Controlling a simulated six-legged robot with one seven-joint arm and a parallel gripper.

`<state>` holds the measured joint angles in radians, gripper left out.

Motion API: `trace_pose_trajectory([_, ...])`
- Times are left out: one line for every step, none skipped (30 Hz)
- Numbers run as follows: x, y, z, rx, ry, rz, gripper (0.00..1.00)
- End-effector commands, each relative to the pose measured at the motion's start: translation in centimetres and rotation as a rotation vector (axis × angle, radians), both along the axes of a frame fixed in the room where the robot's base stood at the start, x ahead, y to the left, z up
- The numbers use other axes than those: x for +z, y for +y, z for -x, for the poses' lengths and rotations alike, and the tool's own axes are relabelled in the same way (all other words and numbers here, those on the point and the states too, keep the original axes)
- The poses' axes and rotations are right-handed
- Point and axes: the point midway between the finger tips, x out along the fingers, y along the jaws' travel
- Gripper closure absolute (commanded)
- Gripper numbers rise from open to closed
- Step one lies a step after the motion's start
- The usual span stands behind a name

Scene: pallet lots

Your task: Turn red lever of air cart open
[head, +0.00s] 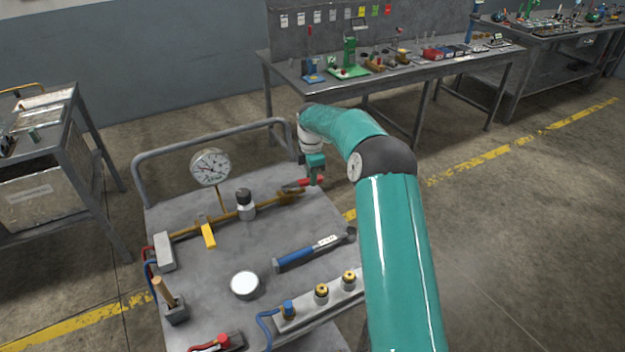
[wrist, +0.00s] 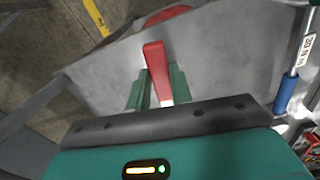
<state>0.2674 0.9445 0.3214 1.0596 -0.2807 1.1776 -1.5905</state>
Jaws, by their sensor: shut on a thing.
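The air cart (head: 215,285) has a grey top with a brass pipe (head: 222,216) running across it. The red lever (head: 311,181) is at the pipe's right end, near the cart's far right corner. In the wrist view the red lever (wrist: 155,62) stands between my two green fingers, with its rounded end showing beyond them. My gripper (head: 316,180) is shut on it, pointing down from above. The gripper hides part of the lever and its valve in the head view.
On the cart are a pressure gauge (head: 210,167), a yellow lever (head: 207,232), a blue-handled torque wrench (head: 315,250), a white round dish (head: 244,284) and a block with brass fittings (head: 321,293). A grey rail (head: 210,140) edges the cart's far side. A workbench (head: 400,72) stands behind.

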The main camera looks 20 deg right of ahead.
Motion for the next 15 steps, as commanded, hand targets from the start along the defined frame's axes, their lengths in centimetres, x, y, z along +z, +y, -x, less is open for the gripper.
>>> trace_pose_trajectory([0.1,0.0,-0.4,0.028,-0.004,0.001,1.00])
trace_pose_trajectory([0.2,0.0,-0.5,0.043,-0.005,0.001,1.00])
trace_pose_trajectory([0.2,0.0,-0.7,0.064,-0.004,0.001,1.00])
trace_pose_trajectory([0.2,0.0,-0.8,0.077,-0.004,0.001,1.00])
trace_pose_trajectory([0.2,0.0,-0.9,0.090,-0.004,0.000,1.00])
trace_pose_trajectory([0.2,0.1,-1.0,0.104,-0.003,0.000,1.00])
trace_pose_trajectory([0.2,0.1,-1.1,0.113,-0.003,0.000,1.00])
trace_pose_trajectory([0.2,0.1,-1.2,0.123,-0.003,0.000,1.00])
trace_pose_trajectory([0.2,0.1,-1.2,0.132,-0.004,0.000,1.00])
trace_pose_trajectory([0.2,0.1,-1.3,0.137,-0.004,0.000,1.00])
trace_pose_trajectory([0.2,0.1,-1.4,0.142,-0.005,0.001,1.00])
trace_pose_trajectory([0.2,0.1,-1.4,0.148,-0.005,0.001,1.00])
trace_pose_trajectory([0.2,0.1,-1.4,0.152,-0.005,0.001,1.00])
trace_pose_trajectory([0.2,0.2,-1.5,0.154,-0.005,0.001,1.00])
trace_pose_trajectory([0.3,0.2,-1.5,0.157,-0.005,0.001,1.00])
